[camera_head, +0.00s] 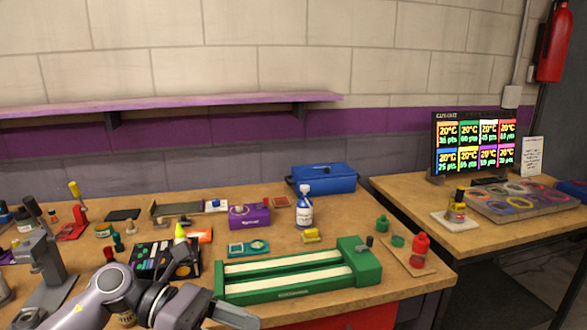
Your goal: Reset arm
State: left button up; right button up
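My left arm comes in from the lower left, and its gripper (236,314) is at the bottom of the view, in front of the left end of the green slot-track fixture (330,284). The gripper is seen from the side, so I cannot make out a gap between its fingers. Nothing shows held at its tip. The green fixture lies on the wooden workbench (408,290) and has two pale strips along it. My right gripper is not in view.
Left of the fixture are a black paint tray (165,258) and a grey stand (40,262). Behind it stand a purple box (249,216), a white-blue bottle (304,208) and a blue toolbox (326,178). A red bottle (419,249) stands right. A second table holds a monitor (474,145).

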pick_arm(q)
jog(key=s+a+f+m+t+y, duration=0.2)
jog(key=a+f+m+t+y, duration=0.3)
jog(key=f+m+t, duration=0.65)
jog(key=s+a+f+m+t+y, duration=0.1)
jog(key=a+f+m+t+y, duration=0.4)
jog(key=m, duration=1.2)
jog(key=s+a+f+n+g+y+p, duration=0.1)
jog(key=s+f+n+g, duration=0.3)
jog(key=s+f, duration=0.6)
jog(key=shift+s+a+f+n+y, duration=0.4)
jog(key=shift+a+n+y, duration=0.2)
jog(key=shift+n, duration=0.65)
jog(key=c, duration=0.3)
jog(key=shift+a+r, duration=0.1)
jog(key=shift+c, duration=0.2)
